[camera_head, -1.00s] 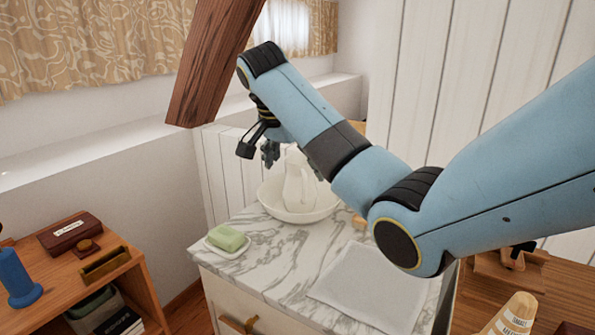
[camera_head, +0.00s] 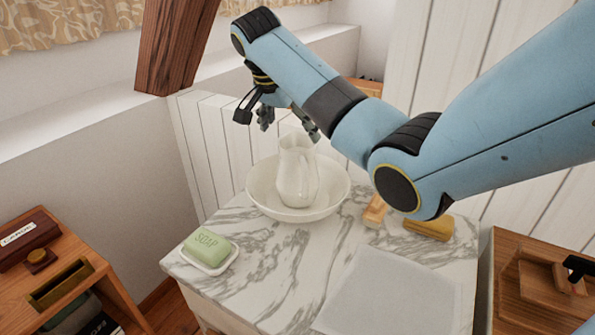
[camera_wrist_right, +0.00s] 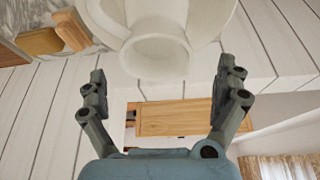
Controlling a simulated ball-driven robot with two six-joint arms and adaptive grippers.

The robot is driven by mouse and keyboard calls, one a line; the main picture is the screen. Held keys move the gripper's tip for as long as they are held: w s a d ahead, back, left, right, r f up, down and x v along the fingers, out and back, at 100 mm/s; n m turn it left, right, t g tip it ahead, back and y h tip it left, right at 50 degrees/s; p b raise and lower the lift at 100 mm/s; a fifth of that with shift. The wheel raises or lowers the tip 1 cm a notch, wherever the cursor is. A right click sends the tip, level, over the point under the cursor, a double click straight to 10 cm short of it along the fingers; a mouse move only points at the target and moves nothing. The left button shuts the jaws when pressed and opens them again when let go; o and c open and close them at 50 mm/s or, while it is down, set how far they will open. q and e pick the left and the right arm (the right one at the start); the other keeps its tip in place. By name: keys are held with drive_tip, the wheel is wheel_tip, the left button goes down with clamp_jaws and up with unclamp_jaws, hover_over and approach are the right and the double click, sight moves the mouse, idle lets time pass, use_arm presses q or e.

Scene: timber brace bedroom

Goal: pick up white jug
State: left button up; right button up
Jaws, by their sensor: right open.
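The white jug (camera_head: 297,172) stands upright in a white basin (camera_head: 262,188) on the marble top of a washstand (camera_head: 270,270). My right gripper (camera_head: 287,122) is above and just behind the jug's top in the head view, fingers spread, with nothing between them. In the right wrist view the jug's mouth (camera_wrist_right: 156,55) is at the top centre, just beyond the gap between the open fingers of my right gripper (camera_wrist_right: 165,85). The jug appears apart from the fingers. My left gripper is not in view.
A green soap (camera_head: 208,245) lies on a white dish at the washstand's left. A folded pale cloth (camera_head: 388,295) lies at the front right. Wooden blocks, including a brush-like one (camera_head: 428,227), lie right of the basin. A timber brace (camera_head: 175,45) rises left of my arm.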

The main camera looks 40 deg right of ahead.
sight(295, 143)
drive_tip(key=x, duration=0.6)
drive_tip(key=shift+s+f, duration=0.2)
drive_tip(key=shift+f, duration=0.25)
drive_tip(key=c, duration=1.5)
drive_tip(key=shift+r, duration=0.1)
